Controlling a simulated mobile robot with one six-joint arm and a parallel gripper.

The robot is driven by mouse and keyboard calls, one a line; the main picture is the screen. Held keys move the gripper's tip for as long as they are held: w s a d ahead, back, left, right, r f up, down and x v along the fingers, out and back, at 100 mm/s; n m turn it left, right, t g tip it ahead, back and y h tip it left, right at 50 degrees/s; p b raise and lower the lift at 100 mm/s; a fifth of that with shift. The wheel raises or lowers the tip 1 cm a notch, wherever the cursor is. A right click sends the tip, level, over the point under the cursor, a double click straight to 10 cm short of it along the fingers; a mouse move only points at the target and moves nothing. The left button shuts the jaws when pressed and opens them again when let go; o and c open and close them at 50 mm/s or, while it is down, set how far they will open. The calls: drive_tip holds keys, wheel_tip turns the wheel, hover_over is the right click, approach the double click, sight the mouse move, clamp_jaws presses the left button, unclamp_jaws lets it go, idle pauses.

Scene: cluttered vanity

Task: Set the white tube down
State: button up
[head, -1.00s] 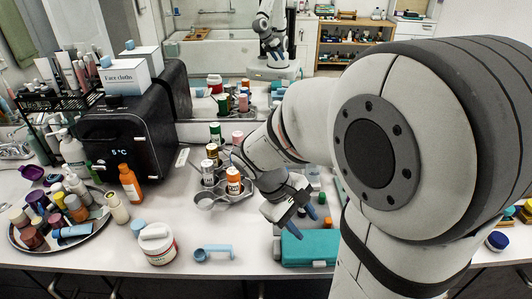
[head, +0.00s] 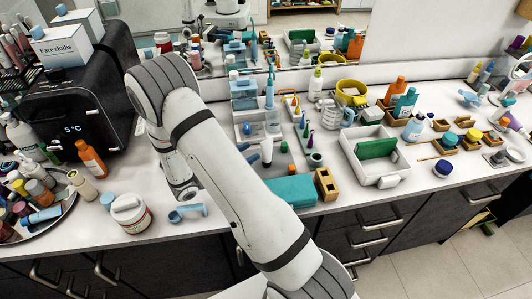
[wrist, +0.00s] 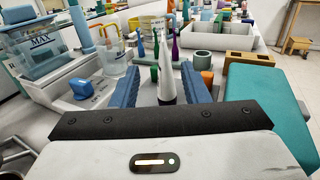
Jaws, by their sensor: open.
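The white tube (wrist: 166,80) stands upright on its dark cap, narrow end up, in the wrist view. My gripper (wrist: 161,72) is open, with one blue finger on each side of the tube and a visible gap to both. In the head view the white tube (head: 266,150) stands on the counter, left of the tall pens and behind the teal case.
A teal case (head: 291,191) and a wooden block (head: 326,184) lie at the counter's front. A clear container (wrist: 43,48) and a clear jug (wrist: 115,58) stand left in the wrist view. A white tray (head: 384,181) is further right.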

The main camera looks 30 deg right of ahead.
sight(267, 146)
drive_tip(key=d+p, duration=0.1)
drive_tip(key=d, duration=0.1)
drive_tip(key=d+p, duration=0.1)
drive_tip(key=d, duration=0.2)
drive_tip(key=d+p, duration=0.1)
drive_tip(key=d, duration=0.1)
drive_tip(key=shift+w+d+f, duration=0.25)
drive_tip(key=shift+w+f, duration=0.05)
clamp_jaws()
